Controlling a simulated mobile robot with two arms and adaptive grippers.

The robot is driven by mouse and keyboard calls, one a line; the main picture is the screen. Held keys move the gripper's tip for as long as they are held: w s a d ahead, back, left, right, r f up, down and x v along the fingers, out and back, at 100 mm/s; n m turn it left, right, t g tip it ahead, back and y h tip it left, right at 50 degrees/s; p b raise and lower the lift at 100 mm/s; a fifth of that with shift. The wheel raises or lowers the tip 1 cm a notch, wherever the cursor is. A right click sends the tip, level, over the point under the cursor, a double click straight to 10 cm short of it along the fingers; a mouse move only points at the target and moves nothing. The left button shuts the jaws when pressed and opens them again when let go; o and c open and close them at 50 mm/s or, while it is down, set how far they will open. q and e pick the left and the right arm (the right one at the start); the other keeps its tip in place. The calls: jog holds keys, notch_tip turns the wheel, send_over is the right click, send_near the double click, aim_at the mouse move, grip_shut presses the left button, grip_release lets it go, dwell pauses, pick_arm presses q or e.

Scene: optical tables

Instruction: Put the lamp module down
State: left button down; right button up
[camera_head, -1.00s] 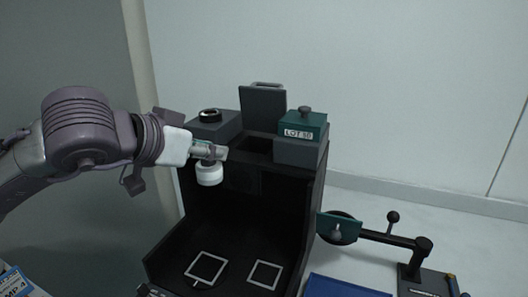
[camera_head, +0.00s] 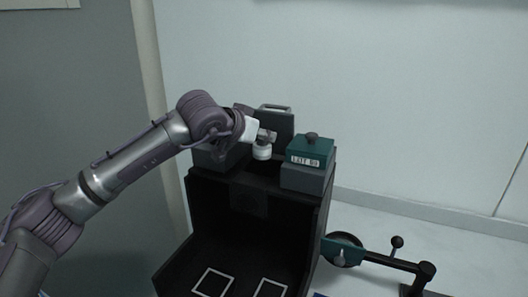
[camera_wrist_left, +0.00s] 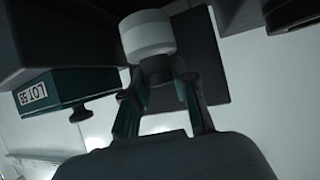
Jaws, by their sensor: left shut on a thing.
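My left gripper (camera_head: 266,136) is shut on the lamp module (camera_head: 262,152), a short white and grey cylinder, and holds it upright by its top. The module is at the top of the black housing (camera_head: 315,222), over or in front of the opening between the two top blocks. I cannot tell whether it touches anything. In the left wrist view, the fingers (camera_wrist_left: 160,88) close on the dark stem of the module (camera_wrist_left: 147,32). My right gripper is not in view.
A teal box labelled LOT (camera_head: 311,152) with a dark knob sits on the grey right block (camera_head: 305,177). A dark upright plate with a handle (camera_head: 275,122) stands behind the opening. White square outlines mark the housing's floor. A jointed black stand (camera_head: 375,237) is at right.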

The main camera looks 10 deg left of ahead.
aim_at(258, 145)
pick_arm(q)
jog(key=shift+w+d+f, duration=0.1)
jog(key=shift+w+f, duration=0.1)
jog(key=shift+f, duration=0.4)
jog(key=shift+w+d+f, duration=0.1)
jog(key=shift+w+f, duration=0.1)
jog(key=shift+f, duration=0.35)
jog(key=shift+s+a+f, duration=0.1)
jog(key=shift+a+f, duration=0.1)
jog(key=shift+f, duration=0.4)
notch_tip(258, 145, down, 2)
jog(key=shift+f+p, duration=0.2)
jog(key=shift+p, duration=0.45)
jog(key=shift+d+f+p, duration=0.1)
jog(key=shift+f+p, duration=0.2)
jog(key=shift+p, duration=0.05)
jog(key=shift+w+f, duration=0.2)
jog(key=shift+f, duration=0.1)
jog(key=shift+f+b, duration=0.65)
jog(key=shift+b, duration=0.2)
jog(key=shift+r, duration=0.1)
